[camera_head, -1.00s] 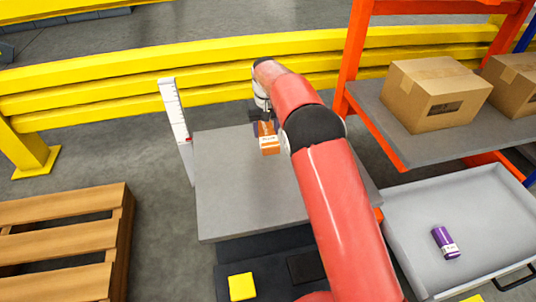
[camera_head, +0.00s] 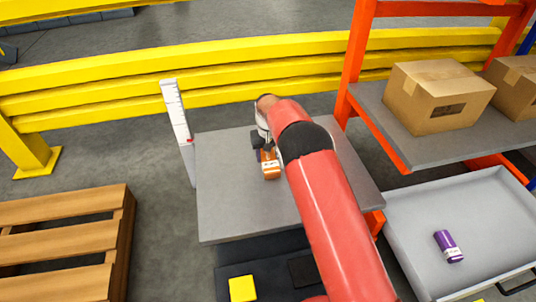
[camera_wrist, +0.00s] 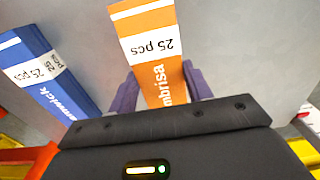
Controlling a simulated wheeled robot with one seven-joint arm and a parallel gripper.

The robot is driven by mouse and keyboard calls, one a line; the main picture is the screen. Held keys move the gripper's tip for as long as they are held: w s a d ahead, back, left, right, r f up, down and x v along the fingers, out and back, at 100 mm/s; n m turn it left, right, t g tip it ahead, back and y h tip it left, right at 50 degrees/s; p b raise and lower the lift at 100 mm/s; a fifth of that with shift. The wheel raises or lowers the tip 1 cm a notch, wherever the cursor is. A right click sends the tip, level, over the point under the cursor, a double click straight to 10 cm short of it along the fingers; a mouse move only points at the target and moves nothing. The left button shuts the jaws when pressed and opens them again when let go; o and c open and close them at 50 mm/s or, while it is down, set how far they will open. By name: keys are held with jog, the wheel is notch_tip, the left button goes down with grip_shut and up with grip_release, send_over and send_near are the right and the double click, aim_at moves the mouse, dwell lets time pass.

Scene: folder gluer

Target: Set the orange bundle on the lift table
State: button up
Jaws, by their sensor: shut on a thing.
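My gripper (camera_wrist: 161,88) is shut on the orange bundle (camera_wrist: 152,45), which has a white "25 pcs" band and stands out between the two purple fingers. In the head view my gripper (camera_head: 263,146) holds the orange bundle (camera_head: 271,167) over the middle of the lift table (camera_head: 225,205), a flat grey top. I cannot tell whether the bundle touches the table. A blue bundle (camera_wrist: 45,70) with a white band lies to the left in the wrist view, apart from the orange one. My arm covers the right part of the table in the head view.
A white measuring post (camera_head: 176,112) stands at the table's left edge. A yellow guard rail (camera_head: 120,92) runs behind. At right are a rack shelf with cardboard boxes (camera_head: 437,95) and a grey tray (camera_head: 412,215) holding a purple roll (camera_head: 448,246). A wooden pallet (camera_head: 60,235) lies left.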

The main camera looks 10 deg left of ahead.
jog(key=shift+f, duration=0.1)
jog(key=o, duration=1)
jog(key=shift+o, duration=0.2)
